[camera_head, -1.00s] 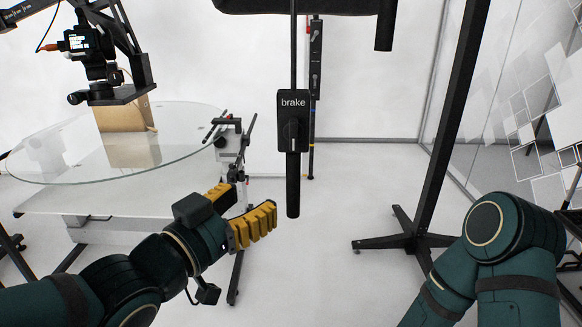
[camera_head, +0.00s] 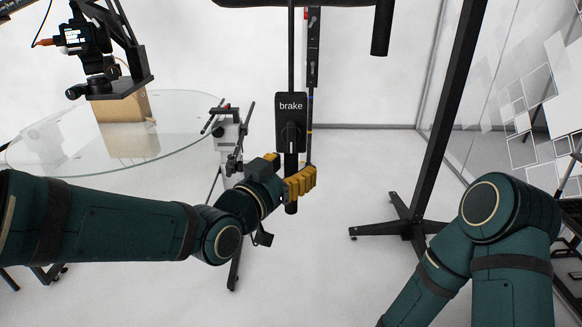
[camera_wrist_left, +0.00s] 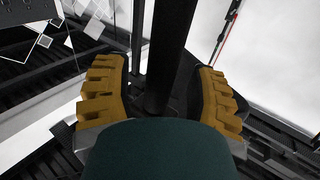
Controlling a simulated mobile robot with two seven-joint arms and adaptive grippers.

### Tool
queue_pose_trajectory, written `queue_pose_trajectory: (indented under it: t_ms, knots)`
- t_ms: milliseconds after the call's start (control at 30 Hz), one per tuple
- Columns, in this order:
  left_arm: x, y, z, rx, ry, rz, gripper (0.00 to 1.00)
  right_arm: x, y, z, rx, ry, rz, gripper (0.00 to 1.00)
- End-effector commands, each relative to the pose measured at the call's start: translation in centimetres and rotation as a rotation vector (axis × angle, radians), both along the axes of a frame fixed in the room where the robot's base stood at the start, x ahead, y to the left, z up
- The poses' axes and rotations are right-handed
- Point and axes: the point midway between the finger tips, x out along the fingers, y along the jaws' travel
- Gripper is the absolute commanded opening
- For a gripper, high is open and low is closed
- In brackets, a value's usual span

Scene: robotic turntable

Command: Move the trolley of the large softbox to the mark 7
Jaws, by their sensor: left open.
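A black brake box (camera_head: 291,108) with a lever hangs on a thin pole in the middle of the head view, with a black handle (camera_head: 291,206) below it. My left gripper (camera_head: 296,182) is at this handle, just under the box. In the left wrist view its yellow fingers (camera_wrist_left: 160,95) are spread, with a dark vertical bar (camera_wrist_left: 165,60) between them and a gap on each side. My right arm is at the lower right; its gripper is out of view. The large softbox and the mark 7 cannot be made out.
A glass turntable (camera_head: 50,150) with a cardboard box (camera_head: 126,106) stands at the left, under a camera rig (camera_head: 90,50). A black stand (camera_head: 410,226) with spread feet stands right of the handle. Open white floor lies between them.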

Motion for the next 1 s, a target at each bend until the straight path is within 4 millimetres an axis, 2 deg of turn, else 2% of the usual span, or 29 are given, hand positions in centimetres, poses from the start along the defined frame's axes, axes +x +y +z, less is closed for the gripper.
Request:
queue_pose_trajectory:
  t_ms: [333,367,500,533,833,1000]
  knots:
    - [0.3,-0.2,0.0,0.0,0.0,0.0,0.57,0.0,0.0,0.0,0.0,-0.001,0.0,0.0]
    - [0.3,-0.2,0.0,0.0,0.0,0.0,0.52,0.0,0.0,0.0,0.0,-0.001,0.0,0.0]
    - [0.3,-0.2,0.0,0.0,0.0,0.0,0.03,0.0,0.0,0.0,0.0,-0.001,0.0,0.0]
    - [0.3,-0.2,0.0,0.0,0.0,0.0,0.0,0.0,0.0,0.0,0.0,-0.001,0.0,0.0]
    - [0.3,-0.5,0.0,-0.001,-0.001,-0.001,0.0,0.0,0.0,-0.2,0.0,0.001,0.0,0.0]
    - [0.2,-1.4,-0.1,-0.002,-0.001,-0.004,0.0,-0.3,0.1,-1.1,0.001,0.005,0.005,0.0]
